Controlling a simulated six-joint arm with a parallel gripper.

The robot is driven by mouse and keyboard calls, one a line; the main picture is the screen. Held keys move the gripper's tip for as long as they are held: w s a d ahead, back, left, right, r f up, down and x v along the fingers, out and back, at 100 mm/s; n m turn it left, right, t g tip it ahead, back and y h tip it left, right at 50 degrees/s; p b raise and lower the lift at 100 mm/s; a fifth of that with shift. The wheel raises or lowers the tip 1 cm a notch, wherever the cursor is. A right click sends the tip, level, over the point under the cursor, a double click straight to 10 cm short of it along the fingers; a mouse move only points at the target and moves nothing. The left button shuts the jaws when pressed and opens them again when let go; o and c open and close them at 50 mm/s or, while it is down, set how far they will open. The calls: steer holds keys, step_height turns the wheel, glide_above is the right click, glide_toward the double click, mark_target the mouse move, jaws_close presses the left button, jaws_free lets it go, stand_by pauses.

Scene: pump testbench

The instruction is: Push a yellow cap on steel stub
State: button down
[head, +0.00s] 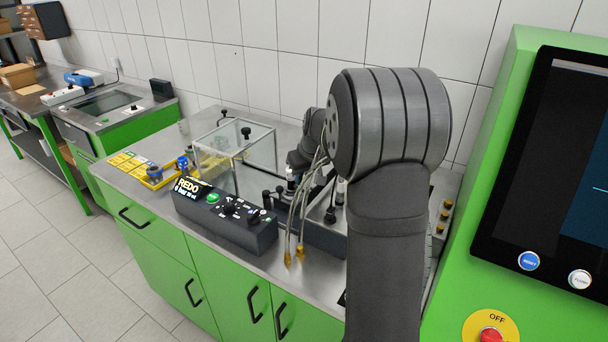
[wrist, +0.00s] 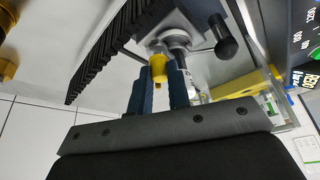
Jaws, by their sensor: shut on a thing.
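In the wrist view my gripper (wrist: 160,76) has two blue fingers, shut on a yellow cap (wrist: 158,68) at their tips. A steel stub (wrist: 157,48) shows just beyond the cap and roughly in line with it. I cannot tell whether the cap touches the stub or sits on it. In the head view my arm covers most of the work spot, and the cap and fingertips cannot be made out there. More yellow caps (head: 445,214) stand in a row on a grey holder to the right of my arm.
A black-handled lever (wrist: 224,42) is close right of the stub. A black ribbed part (wrist: 118,45) lies left. Two hoses with brass ends (head: 288,258) hang at the bench front. A control box (head: 225,218) and clear enclosure (head: 235,150) stand left. A screen panel (head: 545,160) is right.

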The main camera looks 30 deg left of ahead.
steer(key=shift+f, duration=0.55)
stand_by(0.7)
steer(key=c, duration=1.3)
jaws_free()
steer(key=shift+r, duration=0.1)
steer(key=shift+r, duration=3.45)
